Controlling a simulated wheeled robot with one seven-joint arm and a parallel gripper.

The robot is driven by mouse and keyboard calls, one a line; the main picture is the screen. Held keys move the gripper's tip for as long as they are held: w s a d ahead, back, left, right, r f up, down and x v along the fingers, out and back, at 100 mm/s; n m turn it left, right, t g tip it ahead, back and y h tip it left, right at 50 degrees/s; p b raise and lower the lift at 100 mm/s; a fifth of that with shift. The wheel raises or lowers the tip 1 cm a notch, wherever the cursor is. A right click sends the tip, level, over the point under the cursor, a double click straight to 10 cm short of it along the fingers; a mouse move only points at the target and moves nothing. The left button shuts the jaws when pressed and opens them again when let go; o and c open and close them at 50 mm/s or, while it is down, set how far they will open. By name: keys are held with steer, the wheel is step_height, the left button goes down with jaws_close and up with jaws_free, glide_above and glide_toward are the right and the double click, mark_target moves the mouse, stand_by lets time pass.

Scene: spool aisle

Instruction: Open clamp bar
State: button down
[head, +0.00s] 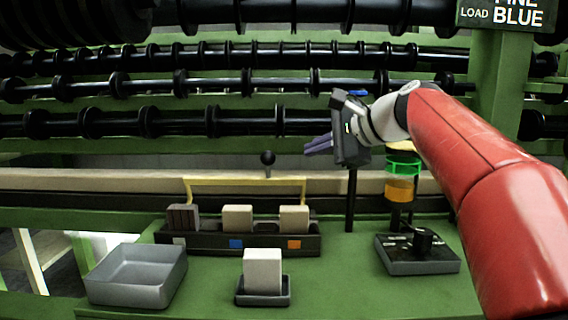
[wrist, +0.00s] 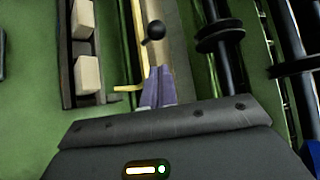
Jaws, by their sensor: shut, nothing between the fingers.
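A long beige bar (head: 90,181), which looks like the clamp bar, runs across the green frame behind the bench. A black ball knob (head: 267,158) on a short stem stands up from it near the middle. The knob also shows in the wrist view (wrist: 155,30), just beyond my fingertips and apart from them. A yellow bracket (head: 240,181) lies along the front of the bar. My gripper (head: 308,147) has purple fingers, shut and empty, to the right of the knob and pointing left towards it. In the wrist view the fingers (wrist: 158,75) lie close together over the bar.
A dark rack (head: 200,243) holding several blocks sits in front of the bar. A grey tray (head: 130,278), a pale block (head: 262,270) in a small dish and a black control box (head: 417,262) stand on the green bench. Black rollers (head: 230,121) fill the back.

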mark_target(284, 177)
steer(key=x, duration=0.9)
steer(key=shift+w+a+f, duration=0.15)
steer(key=shift+a, duration=0.05)
steer(key=shift+s+a+r+n+t+y+b, duration=0.15)
steer(key=shift+s+n+t+b, duration=0.25)
steer(key=shift+b, duration=0.7)
steer(key=shift+s+d+r+n+t+y+b, duration=0.1)
steer(key=shift+s+t+b, duration=0.1)
steer(key=shift+s+b, duration=0.6)
steer(key=shift+s+a+r+n+t+y+b, duration=0.1)
steer(key=shift+s+n+t+y+b, duration=0.15)
steer(key=shift+b, duration=1.1)
